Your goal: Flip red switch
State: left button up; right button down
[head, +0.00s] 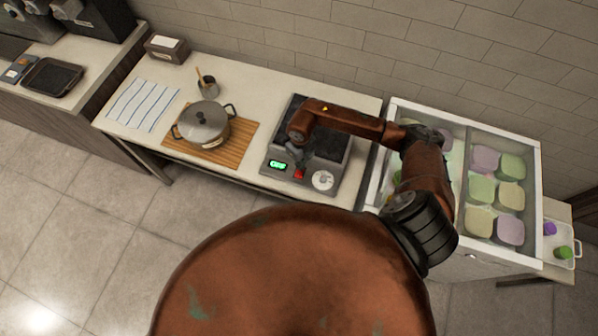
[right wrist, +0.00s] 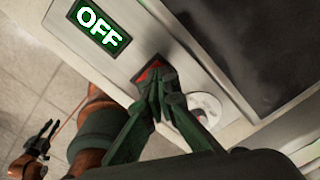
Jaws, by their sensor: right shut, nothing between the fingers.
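The red switch (head: 299,174) sits on the front panel of a grey cooking unit (head: 338,172), between a green display (head: 278,164) and a round white dial (head: 322,180). The display reads OFF in the right wrist view (right wrist: 100,24). My right gripper (head: 298,162) is shut and empty, pointing down at the switch. In the right wrist view its fingertips (right wrist: 156,88) lie over the red switch (right wrist: 150,70) and hide part of it. I cannot tell whether they press it. My left gripper is not in the head view.
A lidded pot (head: 204,122) stands on a wooden board (head: 238,146) left of the unit. A striped cloth (head: 142,106) lies farther left.

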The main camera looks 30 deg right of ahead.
jog(key=shift+f+b, duration=0.5)
jog(key=shift+f, duration=0.2)
dwell(0.3)
jog(key=shift+r, duration=0.1)
jog(key=shift+r+p, duration=2.25)
jog(key=shift+r, duration=1.2)
